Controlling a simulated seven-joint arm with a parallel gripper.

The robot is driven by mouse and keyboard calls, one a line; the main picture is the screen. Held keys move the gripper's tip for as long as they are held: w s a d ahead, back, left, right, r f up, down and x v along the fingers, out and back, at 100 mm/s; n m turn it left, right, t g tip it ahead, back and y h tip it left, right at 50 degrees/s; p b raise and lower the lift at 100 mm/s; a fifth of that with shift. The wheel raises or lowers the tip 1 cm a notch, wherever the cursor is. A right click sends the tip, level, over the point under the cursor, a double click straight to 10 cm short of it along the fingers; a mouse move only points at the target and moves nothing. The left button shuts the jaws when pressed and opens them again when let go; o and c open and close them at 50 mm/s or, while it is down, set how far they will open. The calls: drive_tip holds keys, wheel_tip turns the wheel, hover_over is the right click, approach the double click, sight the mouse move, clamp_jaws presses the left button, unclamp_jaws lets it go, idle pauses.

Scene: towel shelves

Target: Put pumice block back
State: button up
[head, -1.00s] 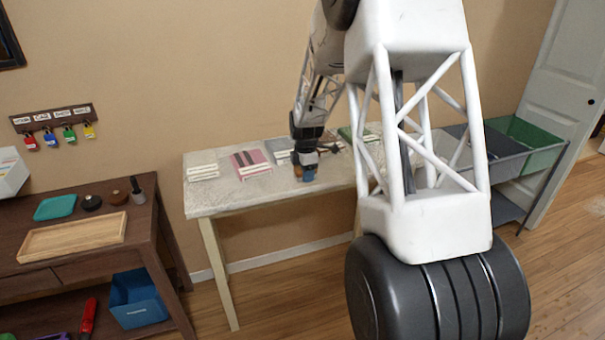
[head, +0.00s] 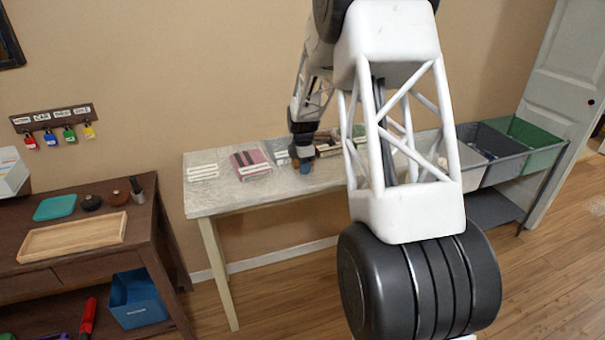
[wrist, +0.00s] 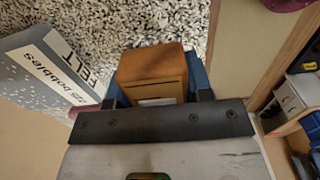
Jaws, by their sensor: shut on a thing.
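My gripper (wrist: 155,105) is shut on an orange-brown block (wrist: 150,75) in the wrist view, with blue finger parts beside and behind the block. No label names the block as pumice. I cannot tell whether the block touches the tabletop.
A grey box labelled FELT (wrist: 52,66) lies left of the block in the wrist view. A pink-and-dark pack (head: 250,162) and white-striped packs (head: 202,172) lie on the table. Grey and green bins (head: 535,145) stand at the right. A wooden tray (head: 72,238) is on the brown desk.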

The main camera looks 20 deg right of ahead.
sight(302, 178)
drive_tip(key=shift+f, duration=1.75)
drive_tip(key=shift+f, duration=0.1)
drive_tip(key=o, duration=1)
drive_tip(key=shift+o, duration=0.2)
drive_tip(key=shift+r, duration=6.1)
drive_tip(key=shift+s+r, duration=0.1)
